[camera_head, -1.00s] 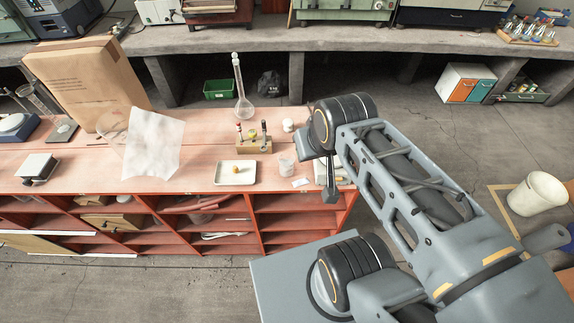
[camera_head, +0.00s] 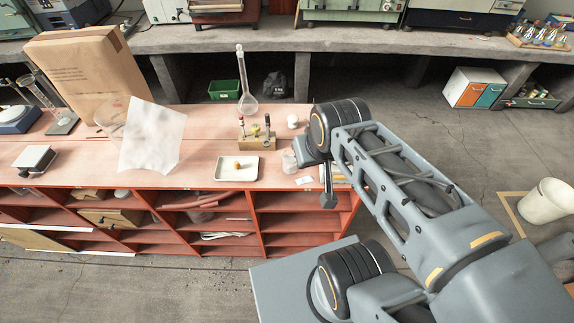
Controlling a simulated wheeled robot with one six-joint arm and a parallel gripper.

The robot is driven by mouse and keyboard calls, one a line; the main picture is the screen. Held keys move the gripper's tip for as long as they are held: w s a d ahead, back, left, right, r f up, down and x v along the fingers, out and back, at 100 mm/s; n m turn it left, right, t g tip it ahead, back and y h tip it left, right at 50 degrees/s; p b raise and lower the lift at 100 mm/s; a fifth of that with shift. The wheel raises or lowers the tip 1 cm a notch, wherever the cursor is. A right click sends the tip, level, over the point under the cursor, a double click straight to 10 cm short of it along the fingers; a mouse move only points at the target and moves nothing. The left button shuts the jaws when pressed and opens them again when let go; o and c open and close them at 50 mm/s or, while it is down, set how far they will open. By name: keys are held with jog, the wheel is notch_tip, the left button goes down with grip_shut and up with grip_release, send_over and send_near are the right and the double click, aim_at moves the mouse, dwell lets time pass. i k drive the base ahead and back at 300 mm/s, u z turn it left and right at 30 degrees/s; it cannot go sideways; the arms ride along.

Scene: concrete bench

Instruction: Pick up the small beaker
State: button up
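The small beaker (camera_head: 288,161) looks like a clear, pale glass vessel near the right end of the red bench top. It stands right of the white tray and is partly covered by my arm's end. My gripper (camera_head: 304,151) is a grey shape at the end of the arm, just beside the beaker in the picture. Its fingers are mostly hidden or too small to make out. I cannot tell whether it touches the beaker.
A paper bag (camera_head: 88,75) and a translucent sheet (camera_head: 152,138) are at left.

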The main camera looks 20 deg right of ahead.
aim_at(289, 163)
jog(key=u, duration=3.25)
jog(key=k, duration=1.2)
jog(key=z, duration=0.6)
